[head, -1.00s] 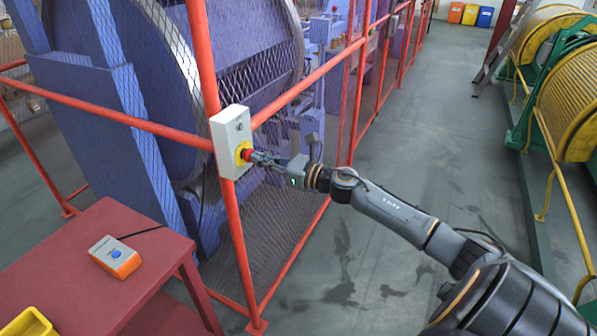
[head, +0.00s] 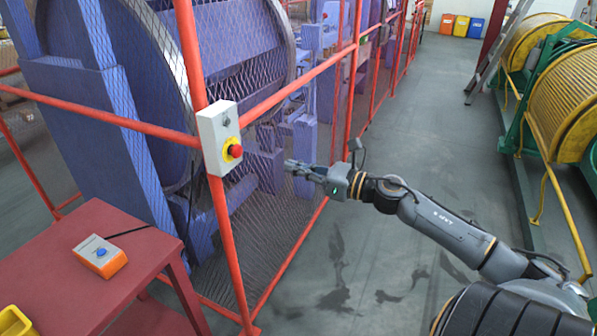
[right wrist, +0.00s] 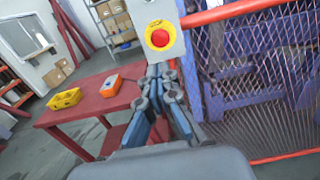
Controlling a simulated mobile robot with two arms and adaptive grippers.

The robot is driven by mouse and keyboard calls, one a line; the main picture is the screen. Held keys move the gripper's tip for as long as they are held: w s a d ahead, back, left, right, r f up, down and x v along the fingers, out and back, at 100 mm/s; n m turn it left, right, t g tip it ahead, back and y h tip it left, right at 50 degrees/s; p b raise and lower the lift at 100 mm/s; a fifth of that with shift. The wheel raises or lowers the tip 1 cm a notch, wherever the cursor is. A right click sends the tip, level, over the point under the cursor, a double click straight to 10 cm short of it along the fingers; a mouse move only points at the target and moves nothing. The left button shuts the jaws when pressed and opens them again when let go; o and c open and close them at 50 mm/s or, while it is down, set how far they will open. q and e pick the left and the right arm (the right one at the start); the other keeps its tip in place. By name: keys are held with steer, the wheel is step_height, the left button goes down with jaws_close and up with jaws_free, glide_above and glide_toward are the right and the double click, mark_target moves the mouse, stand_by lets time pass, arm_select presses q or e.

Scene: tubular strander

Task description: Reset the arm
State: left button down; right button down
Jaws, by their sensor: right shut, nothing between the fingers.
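My right gripper (head: 290,166) is shut and empty in the head view, held in front of the mesh fence, to the right of the emergency stop button. It also shows in the right wrist view (right wrist: 160,72), fingers together, pointing toward the button box. The red stop button (head: 235,151) has a yellow surround and sits on a light grey box (head: 213,128) on the red fence post. The button (right wrist: 160,38) is also in the right wrist view, just beyond the fingertips, with a visible gap in the head view. My left gripper is not in view.
A red table (head: 95,225) at the lower left holds an orange and grey device (head: 100,256) and a yellow bin (head: 15,322). The red fence (head: 290,95) encloses blue machinery. Yellow cable drums (head: 562,110) stand at the right. The aisle floor (head: 420,120) between is clear.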

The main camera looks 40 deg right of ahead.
steer(key=shift+s, duration=0.25)
steer(key=shift+d, duration=0.1)
stand_by(0.3)
steer(key=s+d+f+m+h, duration=0.1)
steer(key=d+f+m+h, duration=0.15)
steer(key=f+m, duration=0.4)
steer(key=s+d+f+m+g+h, duration=0.15)
steer(key=d+f+m, duration=0.25)
steer(key=f, duration=0.5)
steer(key=s+d+f+m+t+h, duration=0.1)
steer(key=d+f+m+h, duration=0.2)
steer(key=f+m, duration=0.3)
steer(key=s+a+f+m+g+h, duration=0.15)
steer(key=s+f+m, duration=0.25)
steer(key=f, duration=0.5)
steer(key=s+d+f+m+g+h, duration=0.1)
steer(key=s+f+m+g, duration=0.25)
steer(key=f, duration=0.65)
steer(key=s+a+f+m+g+y, duration=0.1)
steer(key=s+a+f+m+g, duration=0.35)
steer(key=s+a+f, duration=0.6)
steer(key=s+a+f+m+g, duration=0.3)
steer(key=s+a+f+m, duration=0.4)
steer(key=s+f, duration=0.6)
steer(key=s+a+f+m+g+y, duration=0.1)
steer(key=s+a+f+m+g, duration=0.1)
steer(key=s+a, duration=0.8)
steer(key=shift+s+a+f+m+g, duration=0.25)
steer(key=shift+f+m+g, duration=0.1)
steer(key=shift+f, duration=0.5)
